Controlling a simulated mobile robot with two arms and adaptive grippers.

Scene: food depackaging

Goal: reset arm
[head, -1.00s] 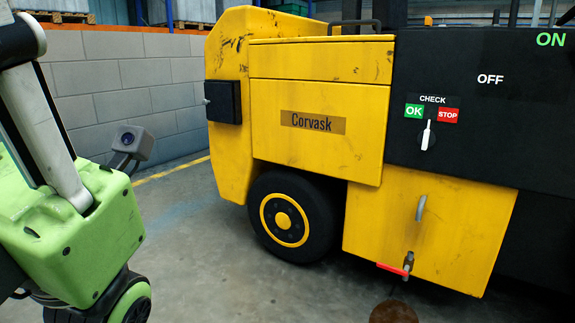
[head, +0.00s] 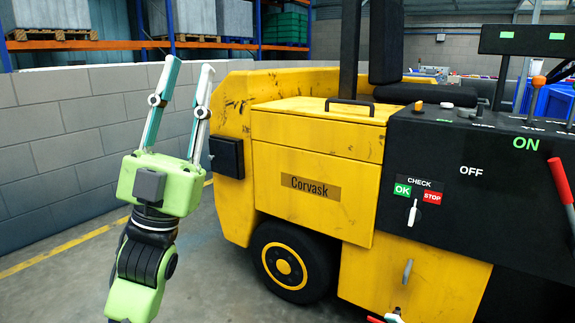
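My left gripper (head: 189,66) is raised upright at the left of the head view, in front of the grey wall. Its two long pale and teal fingers point up and stand well apart, with nothing between them. Its green body is below the fingers. It is to the left of the yellow Corvask vehicle (head: 317,137), and its right finger overlaps the vehicle's edge in the picture.
The vehicle's black panel has a CHECK switch (head: 413,213), levers on top and a red handle (head: 560,181) at right. A small black box (head: 227,157) sticks out from its left side. A block wall (head: 70,130) and pallet racks stand behind. Floor shows at lower left.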

